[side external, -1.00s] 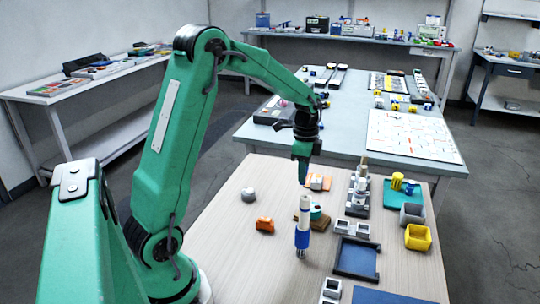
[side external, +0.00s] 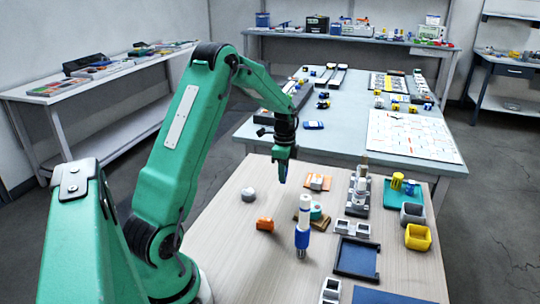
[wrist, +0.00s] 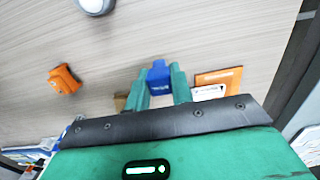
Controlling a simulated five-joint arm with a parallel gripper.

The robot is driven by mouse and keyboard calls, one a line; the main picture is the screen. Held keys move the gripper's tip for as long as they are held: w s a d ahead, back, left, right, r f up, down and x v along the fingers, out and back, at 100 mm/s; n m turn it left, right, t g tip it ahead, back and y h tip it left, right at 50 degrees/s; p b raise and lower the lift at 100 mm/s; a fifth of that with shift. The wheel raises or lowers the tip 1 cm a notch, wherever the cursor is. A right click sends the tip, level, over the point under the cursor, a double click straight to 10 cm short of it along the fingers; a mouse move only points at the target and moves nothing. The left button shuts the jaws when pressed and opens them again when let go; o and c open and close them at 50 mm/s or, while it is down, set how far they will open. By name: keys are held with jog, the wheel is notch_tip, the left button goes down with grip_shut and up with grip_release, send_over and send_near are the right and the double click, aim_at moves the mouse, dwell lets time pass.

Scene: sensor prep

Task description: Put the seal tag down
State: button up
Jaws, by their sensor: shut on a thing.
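My gripper (side external: 282,178) hangs above the far part of the wooden table, pointing down. In the wrist view its two green fingers (wrist: 160,75) are shut on a small blue piece, which I take to be the seal tag (wrist: 158,79). The tag sticks out a little past the fingertips, apart from the tabletop as far as I can tell. In the side view the tag is hard to make out at the fingertips. An orange pad with a white piece on it (side external: 318,182) lies just right of the gripper, and it also shows in the wrist view (wrist: 219,77).
An orange block (side external: 264,224) and a grey rounded thing (side external: 248,194) lie left of a tall white-and-blue cylinder (side external: 303,228). Grey holders (side external: 352,228), a yellow bin (side external: 418,237) and a dark tray (side external: 357,257) stand at right. Bare wood surrounds the orange block.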

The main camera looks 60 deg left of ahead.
jog(key=shift+f, duration=2)
jog(key=shift+f, duration=0.15)
jog(key=o, duration=0.9)
notch_tip(320, 180, up, 12)
jog(key=shift+f, duration=0.1)
jog(key=shift+r, duration=0.25)
jog(key=shift+d+r, duration=0.1)
